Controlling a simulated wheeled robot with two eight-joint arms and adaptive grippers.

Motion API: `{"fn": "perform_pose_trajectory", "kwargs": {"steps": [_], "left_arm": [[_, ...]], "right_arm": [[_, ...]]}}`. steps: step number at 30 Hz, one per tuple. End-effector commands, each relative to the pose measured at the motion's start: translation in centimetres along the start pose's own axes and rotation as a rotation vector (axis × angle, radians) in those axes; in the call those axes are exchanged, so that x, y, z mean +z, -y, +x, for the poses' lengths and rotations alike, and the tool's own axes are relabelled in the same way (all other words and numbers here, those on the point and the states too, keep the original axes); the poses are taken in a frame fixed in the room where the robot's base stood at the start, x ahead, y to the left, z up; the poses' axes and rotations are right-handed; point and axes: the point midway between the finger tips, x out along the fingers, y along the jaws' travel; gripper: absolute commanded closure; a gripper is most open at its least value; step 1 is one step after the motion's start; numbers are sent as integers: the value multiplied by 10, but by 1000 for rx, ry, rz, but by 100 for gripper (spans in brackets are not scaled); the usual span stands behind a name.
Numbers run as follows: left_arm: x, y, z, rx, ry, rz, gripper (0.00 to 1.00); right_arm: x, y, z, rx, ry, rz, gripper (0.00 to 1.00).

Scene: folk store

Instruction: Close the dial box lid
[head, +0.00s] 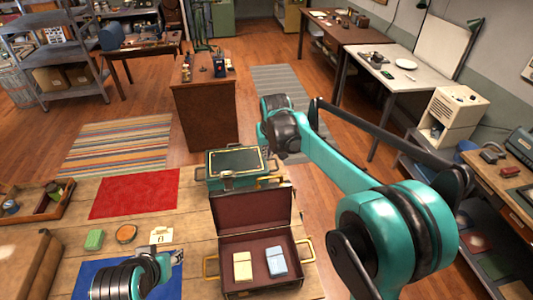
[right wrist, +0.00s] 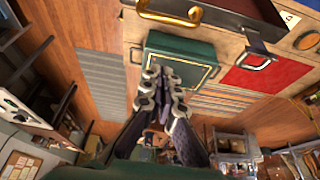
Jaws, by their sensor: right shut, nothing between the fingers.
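A dark red box (head: 237,278) with brass side handles stands open on the wooden table in the head view; no dial shows on it. Its lid (head: 250,208) is raised at the back. A cream block (head: 243,266) and a pale blue block (head: 276,261) lie inside. Behind it is a green box (head: 235,163) with gold trim, its top down; it also shows in the right wrist view (right wrist: 190,47). My right gripper (right wrist: 165,76) is shut and empty, its fingertips in front of the green box. My left gripper (head: 176,257) is left of the open box; its fingers are too small to judge.
A red cloth (head: 135,193), a green block (head: 94,239), a round orange-topped tin (head: 126,233) and a white card (head: 160,236) lie left of the boxes. A wooden tray (head: 35,215) is at the far left. A brown cabinet (head: 205,110) stands beyond the table.

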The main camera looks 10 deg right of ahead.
Motion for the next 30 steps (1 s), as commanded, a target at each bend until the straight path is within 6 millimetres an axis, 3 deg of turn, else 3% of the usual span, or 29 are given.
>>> {"fn": "perform_pose_trajectory", "kwargs": {"steps": [13, 21, 30], "left_arm": [[3, 0, 5, 0, 0, 0, 60], [2, 0, 2, 0, 0, 0, 60], [1, 0, 2, 0, 0, 0, 60]], "right_arm": [[0, 0, 92, 0, -1, 0, 100], [34, 0, 76, 0, -1, 0, 100], [38, 0, 74, 0, -1, 0, 100]]}}
